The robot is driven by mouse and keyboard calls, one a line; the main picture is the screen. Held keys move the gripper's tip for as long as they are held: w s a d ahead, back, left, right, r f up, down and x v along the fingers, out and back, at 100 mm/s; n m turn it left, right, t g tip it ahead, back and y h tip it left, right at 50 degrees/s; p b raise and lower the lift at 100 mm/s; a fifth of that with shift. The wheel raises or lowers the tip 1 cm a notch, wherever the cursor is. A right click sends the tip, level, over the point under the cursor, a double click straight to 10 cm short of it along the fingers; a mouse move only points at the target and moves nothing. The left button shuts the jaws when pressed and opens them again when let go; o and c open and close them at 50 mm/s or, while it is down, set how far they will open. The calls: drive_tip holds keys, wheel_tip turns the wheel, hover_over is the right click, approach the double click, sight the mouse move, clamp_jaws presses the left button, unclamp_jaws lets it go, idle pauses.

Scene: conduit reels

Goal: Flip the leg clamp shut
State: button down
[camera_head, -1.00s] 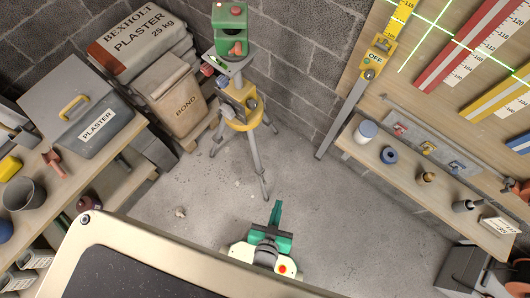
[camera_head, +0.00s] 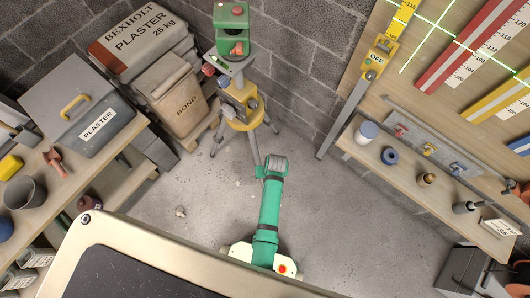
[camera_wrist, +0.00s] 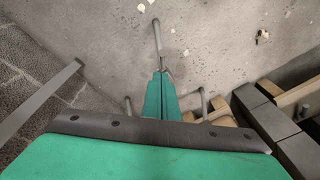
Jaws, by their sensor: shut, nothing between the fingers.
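A tripod stands on the floor by the wall, with a yellow hub (camera_head: 243,113), grey legs (camera_head: 254,147) and a green laser unit (camera_head: 231,28) on top. I cannot make out the leg clamp clearly in either view. In the wrist view my gripper (camera_wrist: 160,80) is shut and empty, its green fingers pointing toward the floor. A grey tripod leg (camera_wrist: 157,38) shows just beyond the fingertips; I cannot tell whether they touch.
Plaster bags (camera_head: 138,36) and a bond bag (camera_head: 178,95) stand left of the tripod. A bench with a plaster box (camera_head: 92,117) is at left. A shelf (camera_head: 408,178) with small items is at right. The floor (camera_head: 340,215) between is open.

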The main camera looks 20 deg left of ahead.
drive_tip(key=shift+w+a, duration=0.1)
drive_tip(key=shift+w, duration=0.05)
idle(0.3)
wheel_tip(320, 180, down, 10)
drive_tip(key=a, duration=0.1)
drive_tip(key=shift+w+a, duration=0.2)
drive_tip(key=shift+w, duration=0.1)
drive_tip(key=shift+r, duration=0.1)
drive_tip(key=shift+d, duration=0.25)
idle(0.3)
